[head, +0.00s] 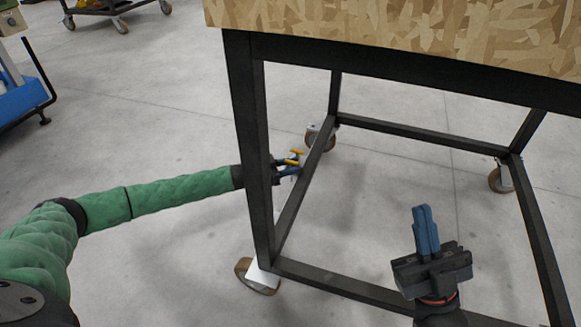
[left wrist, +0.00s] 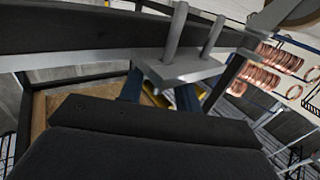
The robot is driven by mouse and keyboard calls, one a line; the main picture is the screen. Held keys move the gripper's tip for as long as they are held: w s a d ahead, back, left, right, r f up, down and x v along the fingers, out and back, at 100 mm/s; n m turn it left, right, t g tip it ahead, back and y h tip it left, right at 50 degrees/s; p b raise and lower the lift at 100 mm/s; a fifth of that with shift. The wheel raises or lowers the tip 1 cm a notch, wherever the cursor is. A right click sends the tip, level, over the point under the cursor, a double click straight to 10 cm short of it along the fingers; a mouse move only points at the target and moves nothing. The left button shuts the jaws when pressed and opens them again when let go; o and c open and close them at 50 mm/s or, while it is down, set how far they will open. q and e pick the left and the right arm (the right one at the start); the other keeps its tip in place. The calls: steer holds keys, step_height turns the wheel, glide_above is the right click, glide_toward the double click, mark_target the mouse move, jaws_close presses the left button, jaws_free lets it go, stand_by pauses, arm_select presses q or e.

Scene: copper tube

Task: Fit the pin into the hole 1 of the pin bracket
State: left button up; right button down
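My left gripper (head: 291,166) is beside the table's front left leg, partly hidden by it. Its two blue fingers look apart, with small yellow parts (head: 296,153) close to them. In the left wrist view, a grey plate with two upright grey rods (left wrist: 185,65) covers the fingertips (left wrist: 160,92); I cannot tell whether it touches them or whether it is the pin bracket. Yellow also shows behind the fingers (left wrist: 208,97). No pin or hole 1 can be made out clearly. My right gripper (head: 425,228) points up at the lower right, its blue fingers together and nothing seen between them.
A table with a chipboard top (head: 400,35) stands on a black frame (head: 247,130) with casters (head: 257,277). A blue cart (head: 22,98) is at the far left. Copper coils hang on a rack (left wrist: 270,66).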

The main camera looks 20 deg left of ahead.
arm_select(q)
jaws_close()
steer(key=shift+r, duration=0.1)
